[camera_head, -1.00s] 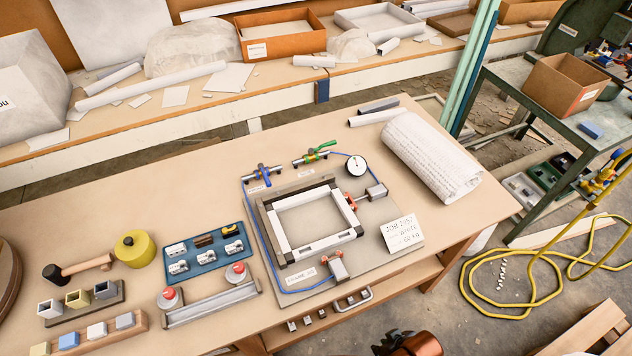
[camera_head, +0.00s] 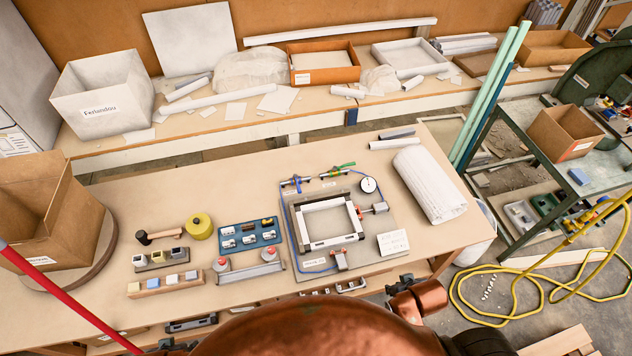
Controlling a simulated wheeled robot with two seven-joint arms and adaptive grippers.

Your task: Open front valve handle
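A framed fixture on a grey base plate (camera_head: 372,236) lies on the workbench in the head view. At its far edge sit two small valves: one with a blue handle (camera_head: 296,182) at the left, and one with a green handle (camera_head: 343,167) to its right. The green handle slants up to the right. Small labels lie by the valves, too small to read, so I cannot tell which valve is the front one. A round dial gauge (camera_head: 368,185) stands right of them. Copper parts of my own body show at the bottom edge, well away from the valves. Neither gripper is recognisable.
A white roll (camera_head: 430,185) lies right of the fixture. A blue tray (camera_head: 251,249), a mallet (camera_head: 158,237) and block racks stand left. A cardboard box (camera_head: 45,205) and a red bar (camera_head: 70,297) are at the far left. Bare bench lies behind the valves.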

